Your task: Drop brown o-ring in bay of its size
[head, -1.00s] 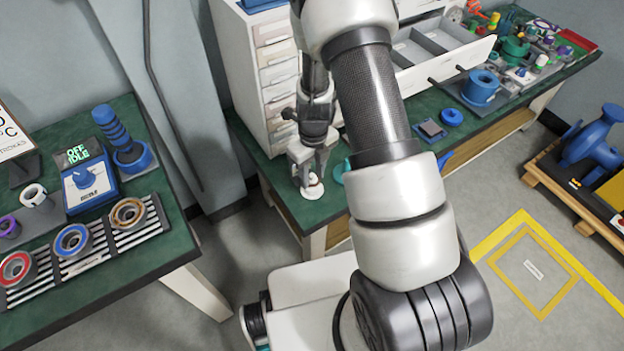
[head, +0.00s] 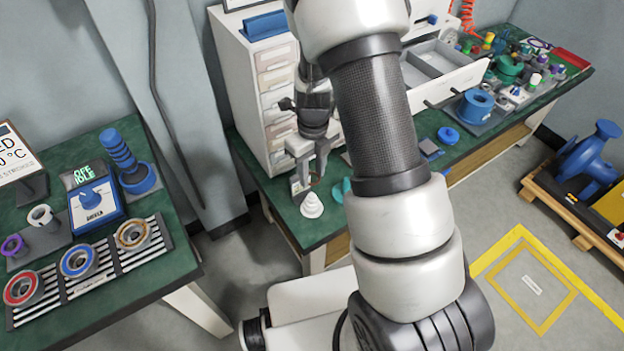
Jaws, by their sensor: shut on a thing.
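My gripper (head: 306,186) points down just above a white stepped cone (head: 312,207) on the green bench. It is shut on a thin brown o-ring, of which only a faint sliver shows between and beside the fingers. The cone's tiers are now visible and it stands upright, apart from the fingertips. An open white drawer with divided bays (head: 436,62) sticks out of the cabinet, right of my gripper and partly behind my arm. Any size marks on the bays cannot be read.
The white drawer cabinet (head: 252,85) stands close behind my gripper. A teal item (head: 341,190) lies right of the cone. A blue spool (head: 474,106) and several small parts fill the right bench. The left table holds ringed bearings (head: 78,261) and a blue device (head: 96,208).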

